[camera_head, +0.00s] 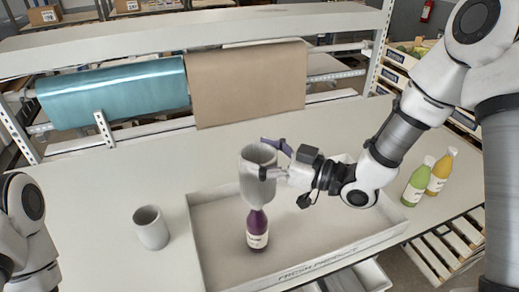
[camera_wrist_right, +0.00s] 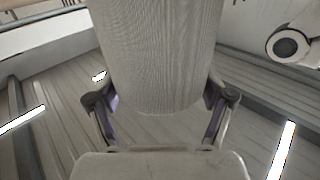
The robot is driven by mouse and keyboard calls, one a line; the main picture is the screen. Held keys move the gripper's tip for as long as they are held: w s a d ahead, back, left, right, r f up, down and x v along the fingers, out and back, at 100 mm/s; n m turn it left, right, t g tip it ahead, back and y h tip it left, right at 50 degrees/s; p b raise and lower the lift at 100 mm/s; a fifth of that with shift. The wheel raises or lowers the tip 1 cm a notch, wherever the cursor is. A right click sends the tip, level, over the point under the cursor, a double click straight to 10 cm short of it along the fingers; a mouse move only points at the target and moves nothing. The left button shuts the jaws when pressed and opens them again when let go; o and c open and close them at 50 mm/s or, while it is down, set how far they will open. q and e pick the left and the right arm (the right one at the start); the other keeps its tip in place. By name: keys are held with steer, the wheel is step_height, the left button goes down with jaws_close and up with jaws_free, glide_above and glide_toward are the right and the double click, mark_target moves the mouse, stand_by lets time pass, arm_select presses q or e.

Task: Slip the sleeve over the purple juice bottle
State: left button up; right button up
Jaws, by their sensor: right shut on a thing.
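The purple juice bottle (camera_head: 257,234) stands upright in the shallow grey tray. My right gripper (camera_head: 266,158) is shut on a light grey sleeve (camera_head: 257,188), with fingers on both sides of it. The sleeve is held about upright right above the bottle. Its lower end meets the bottle's neck in the head view and hides the cap; I cannot tell whether it is around the neck or just in front of it. In the right wrist view, the held sleeve (camera_wrist_right: 155,55) fills the middle between the fingers. My left gripper is out of view.
A second grey sleeve (camera_head: 151,228) stands on the table, left of the tray (camera_head: 205,240). A green bottle (camera_head: 417,183) and a yellow bottle (camera_head: 440,173) stand at the right, beyond the tray. Teal and brown rolls (camera_head: 250,82) hang on a rack behind.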

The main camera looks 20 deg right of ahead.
mark_target(264, 216)
step_height(264, 216, down, 5)
steer(key=b, duration=0.4)
steer(key=shift+a+f, duration=0.15)
steer(key=shift+f, duration=0.05)
step_height(264, 216, down, 3)
steer(key=b, duration=0.2)
steer(key=shift+s+a+r+b, duration=0.1)
steer(key=shift+r+b, duration=0.1)
steer(key=shift+b, duration=0.2)
step_height(264, 216, down, 12)
steer(key=b, duration=1)
steer(key=shift+r, duration=0.2)
steer(key=o, duration=0.7)
steer(key=shift+c, duration=0.2)
steer(key=shift+r, duration=0.15)
